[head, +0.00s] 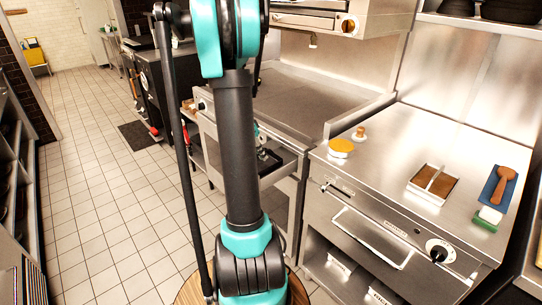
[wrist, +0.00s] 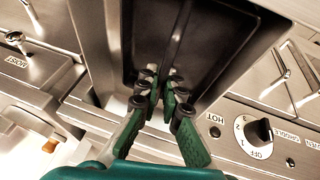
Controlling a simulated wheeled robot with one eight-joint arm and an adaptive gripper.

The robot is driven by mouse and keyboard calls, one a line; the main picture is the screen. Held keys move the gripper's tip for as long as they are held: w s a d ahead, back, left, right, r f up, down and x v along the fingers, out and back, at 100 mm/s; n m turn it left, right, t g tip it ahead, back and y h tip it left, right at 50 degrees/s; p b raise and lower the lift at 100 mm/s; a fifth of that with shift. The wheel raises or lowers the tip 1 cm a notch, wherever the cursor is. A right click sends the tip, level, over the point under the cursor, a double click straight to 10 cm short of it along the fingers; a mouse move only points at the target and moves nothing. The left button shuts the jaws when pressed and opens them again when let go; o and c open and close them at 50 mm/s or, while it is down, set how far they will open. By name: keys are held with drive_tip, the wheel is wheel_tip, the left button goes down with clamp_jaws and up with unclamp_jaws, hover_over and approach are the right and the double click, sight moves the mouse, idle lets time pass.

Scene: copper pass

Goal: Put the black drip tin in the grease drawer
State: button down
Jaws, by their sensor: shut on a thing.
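In the wrist view my gripper (wrist: 163,92) is shut on a thin dark wall of what looks like the black drip tin (wrist: 205,55). A thin dark ridge runs away from the fingertips through the dark hollow. In the head view my gripper (head: 262,153) is low behind my arm, at the open grease drawer (head: 288,168) under the flat steel cooktop. The drawer's steel edge (wrist: 95,45) seems to show left of the dark hollow in the wrist view. I cannot tell clearly where tin ends and drawer begins, or whether the tin rests on the drawer floor.
The right steel counter (head: 390,150) holds an orange-topped round thing (head: 341,146), a divided spice tray (head: 434,184), a brown-handled tool on a blue board (head: 499,186) and a green-white sponge (head: 488,217). A knob (wrist: 260,131) is close right of my gripper. The tiled floor (head: 115,220) is clear at left.

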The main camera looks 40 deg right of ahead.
sight(275, 162)
drive_tip(key=d, duration=0.1)
drive_tip(key=s+d, duration=0.1)
drive_tip(key=d, duration=0.1)
drive_tip(key=shift+s+d, duration=0.15)
drive_tip(key=shift+d+f, duration=0.25)
drive_tip(key=shift+a+f, duration=0.1)
drive_tip(key=shift+f, duration=0.25)
drive_tip(key=shift+f, duration=0.15)
drive_tip(key=c, duration=1.7)
unclamp_jaws()
